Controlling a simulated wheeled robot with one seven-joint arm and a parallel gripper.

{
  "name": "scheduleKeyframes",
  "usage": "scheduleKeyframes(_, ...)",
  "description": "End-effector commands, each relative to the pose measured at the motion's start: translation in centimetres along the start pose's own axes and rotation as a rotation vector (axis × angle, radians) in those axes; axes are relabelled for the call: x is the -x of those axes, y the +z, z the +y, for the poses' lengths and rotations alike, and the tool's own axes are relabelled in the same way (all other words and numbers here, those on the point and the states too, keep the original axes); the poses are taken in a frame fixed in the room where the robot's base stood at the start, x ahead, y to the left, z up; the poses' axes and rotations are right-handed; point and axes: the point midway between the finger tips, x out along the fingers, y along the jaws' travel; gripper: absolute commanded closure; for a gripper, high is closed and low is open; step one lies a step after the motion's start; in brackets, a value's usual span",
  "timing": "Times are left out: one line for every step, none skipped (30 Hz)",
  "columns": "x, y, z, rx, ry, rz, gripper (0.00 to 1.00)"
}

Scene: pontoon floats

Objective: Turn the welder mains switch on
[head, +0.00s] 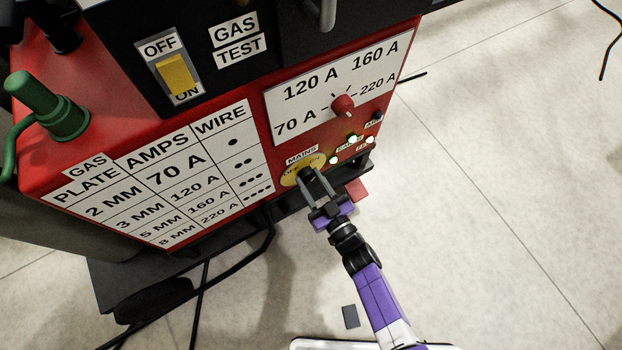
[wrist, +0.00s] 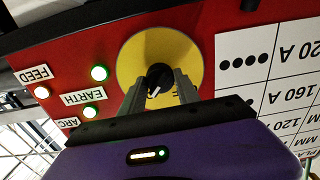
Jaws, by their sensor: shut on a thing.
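The mains switch is a black rotary knob (wrist: 158,76) on a round yellow plate (wrist: 188,54) on the red welder front. In the head view the plate (head: 289,178) sits low on the panel under a MAINS label, with OFF and ON lettering partly covered by my fingers. My gripper (head: 310,176) reaches it from the front. In the wrist view my two grey fingers (wrist: 160,90) are closed on the knob, one on each side. A short white mark shows on the knob; which position it points at I cannot tell.
Indicator lamps sit beside the switch; the EARTH lamp (wrist: 98,73) glows green and the FEED lamp (wrist: 41,92) glows pale. A red current knob (head: 343,105) and a yellow OFF/ON gas-test rocker (head: 175,75) are above. Black cables (head: 201,290) lie below left. Floor at right is mostly clear.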

Motion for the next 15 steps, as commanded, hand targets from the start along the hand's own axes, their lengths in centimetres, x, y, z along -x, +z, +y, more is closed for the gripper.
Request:
scheduleKeyframes(0.08, 0.13, 0.02, -0.012, 0.001, -0.004, 1.0)
scheduleKeyframes(0.08, 0.13, 0.02, -0.018, 0.001, -0.004, 1.0)
scheduleKeyframes(0.08, 0.14, 0.02, -0.024, 0.001, -0.004, 1.0)
scheduleKeyframes(0.07, 0.14, 0.01, -0.028, 0.001, -0.004, 1.0)
scheduleKeyframes(0.07, 0.14, 0.01, -0.031, 0.001, -0.004, 1.0)
scheduleKeyframes(0.08, 0.15, 0.02, -0.034, 0.001, -0.004, 1.0)
scheduleKeyframes(0.08, 0.15, 0.01, -0.036, 0.001, -0.004, 1.0)
scheduleKeyframes(0.08, 0.15, 0.02, -0.038, 0.001, -0.004, 1.0)
scheduleKeyframes(0.08, 0.15, 0.01, -0.039, 0.001, -0.004, 1.0)
scheduleKeyframes(0.08, 0.16, 0.01, -0.039, 0.001, -0.003, 1.0)
scheduleKeyframes(0.08, 0.16, 0.01, -0.04, 0.001, -0.003, 1.0)
scheduleKeyframes(0.08, 0.16, 0.01, -0.04, 0.001, -0.003, 1.0)
scheduleKeyframes(0.08, 0.16, 0.01, -0.04, 0.001, -0.003, 1.0)
scheduleKeyframes(0.08, 0.16, 0.01, -0.039, 0.001, -0.003, 1.0)
scheduleKeyframes(0.08, 0.16, 0.01, -0.039, 0.001, -0.003, 1.0)
